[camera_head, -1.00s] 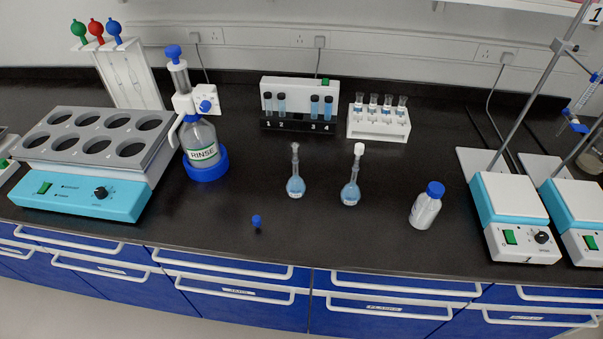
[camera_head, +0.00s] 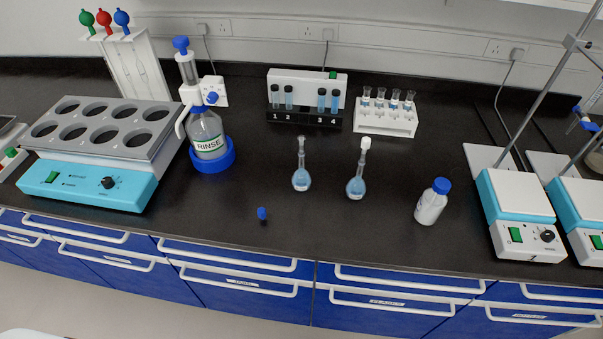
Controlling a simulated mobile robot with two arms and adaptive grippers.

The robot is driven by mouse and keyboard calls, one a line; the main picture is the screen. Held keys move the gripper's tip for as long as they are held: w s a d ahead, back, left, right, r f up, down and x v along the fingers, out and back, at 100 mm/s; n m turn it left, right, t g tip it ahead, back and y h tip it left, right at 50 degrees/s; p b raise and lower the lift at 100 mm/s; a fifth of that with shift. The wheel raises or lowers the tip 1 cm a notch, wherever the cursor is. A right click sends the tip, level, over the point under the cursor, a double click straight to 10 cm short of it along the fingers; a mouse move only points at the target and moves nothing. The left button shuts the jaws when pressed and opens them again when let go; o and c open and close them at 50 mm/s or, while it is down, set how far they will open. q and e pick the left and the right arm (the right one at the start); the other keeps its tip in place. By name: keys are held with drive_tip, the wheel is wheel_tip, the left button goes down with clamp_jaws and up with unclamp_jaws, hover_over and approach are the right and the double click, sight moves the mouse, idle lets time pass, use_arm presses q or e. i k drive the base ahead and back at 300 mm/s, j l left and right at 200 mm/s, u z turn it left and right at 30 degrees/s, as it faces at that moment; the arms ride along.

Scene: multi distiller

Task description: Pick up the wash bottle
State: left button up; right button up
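A clear bottle labelled RINSE (camera_head: 208,134) stands upright in a blue ring base (camera_head: 226,160) left of centre on the bench. It has a white and blue pump top with a side nozzle. A smaller whitish bottle with a blue cap (camera_head: 431,203) stands upright toward the right, near the front edge. No thing is labelled as a wash bottle, so I cannot tell for sure which one it is. Neither of my grippers is in view.
Two flasks with blue liquid (camera_head: 301,178) (camera_head: 356,186) and a small blue stopper (camera_head: 262,214) stand mid-bench. A block heater (camera_head: 88,185) is at left, stirrers (camera_head: 516,204) at right. Vial racks (camera_head: 305,118) (camera_head: 385,124) stand behind. The black bench (camera_head: 330,235) is clear in front.

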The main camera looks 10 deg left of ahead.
sight(431, 205)
drive_tip(key=j, duration=0.55)
drive_tip(key=k+j+z, duration=0.1)
drive_tip(key=j, duration=0.4)
drive_tip(key=k+j, duration=0.15)
drive_tip(key=j, duration=0.4)
drive_tip(key=k+j+z, duration=0.1)
drive_tip(key=j, duration=0.4)
drive_tip(key=k+j, duration=0.1)
drive_tip(key=j, duration=0.45)
drive_tip(key=z, duration=0.05)
